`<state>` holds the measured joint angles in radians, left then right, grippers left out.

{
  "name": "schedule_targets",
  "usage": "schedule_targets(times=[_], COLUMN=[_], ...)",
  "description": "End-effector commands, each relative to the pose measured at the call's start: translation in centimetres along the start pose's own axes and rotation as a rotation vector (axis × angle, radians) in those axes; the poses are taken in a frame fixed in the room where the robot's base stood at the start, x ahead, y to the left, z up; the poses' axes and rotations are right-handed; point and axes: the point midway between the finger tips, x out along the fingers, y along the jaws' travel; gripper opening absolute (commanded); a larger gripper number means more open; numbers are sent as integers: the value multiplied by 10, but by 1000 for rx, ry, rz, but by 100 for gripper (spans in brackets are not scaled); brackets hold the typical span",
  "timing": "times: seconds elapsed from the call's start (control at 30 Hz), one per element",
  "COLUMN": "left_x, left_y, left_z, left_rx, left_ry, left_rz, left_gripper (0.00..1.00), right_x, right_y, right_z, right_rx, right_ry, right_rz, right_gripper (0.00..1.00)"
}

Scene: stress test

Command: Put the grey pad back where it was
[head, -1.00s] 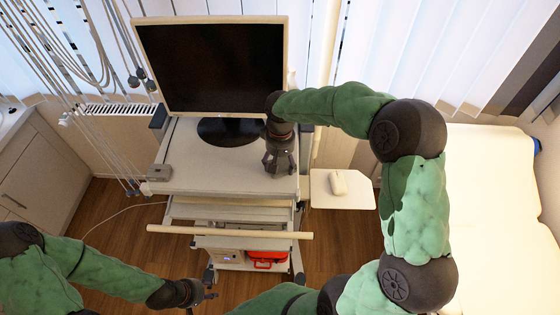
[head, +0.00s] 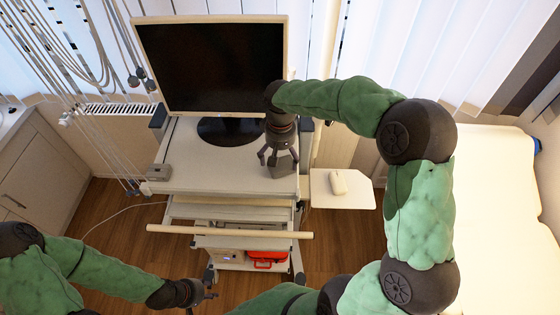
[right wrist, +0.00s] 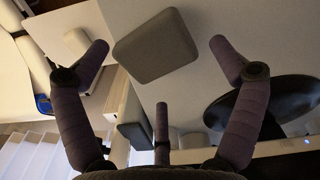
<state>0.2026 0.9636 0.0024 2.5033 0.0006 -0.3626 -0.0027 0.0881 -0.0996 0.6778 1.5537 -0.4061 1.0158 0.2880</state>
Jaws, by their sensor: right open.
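The grey pad (head: 284,169) lies flat on the white cart top near its right front corner, partly behind my right gripper's fingers in the head view. In the right wrist view the pad (right wrist: 156,46) is a rounded grey slab lying between the spread fingertips, with a gap on both sides. My right gripper (head: 278,160) is open and empty, just above the pad. My left gripper (head: 208,294) is low in front of the cart, away from the pad; its fingers are too small to judge.
A black monitor (head: 212,65) stands on the cart top (head: 215,178). A small grey box (head: 158,172) sits at its left front corner. A pale bar (head: 230,232) crosses the cart's front. A bed (head: 490,190) is at right.

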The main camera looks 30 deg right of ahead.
Motion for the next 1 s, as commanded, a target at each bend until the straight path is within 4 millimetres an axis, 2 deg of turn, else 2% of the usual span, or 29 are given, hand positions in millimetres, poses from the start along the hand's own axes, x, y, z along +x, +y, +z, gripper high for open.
schedule_targets(times=[0.03, 0.2, 0.43, 0.6, 1.0], left_x=[1, 2, 3, 3, 3], left_y=[0, -1, -1, -1, -1], left_z=[0, 0, 0, 0, 0], left_rx=[0, 0, 0, 0, 0], left_ry=[0, 0, 0, 0, 0], left_rz=[0, 0, 0, 0, 0], left_gripper=[40, 40, 40, 40, 40], right_x=[-12, -46, -80, -90, -91], right_y=[0, 0, 0, 0, 0], right_z=[-2, -1, -1, 0, 0], right_rx=[0, -1, -1, 0, 0], right_ry=[7, 5, 2, 0, 0], right_rz=[-1, -1, -1, -1, -1], right_gripper=[94, 94, 94, 94, 94])
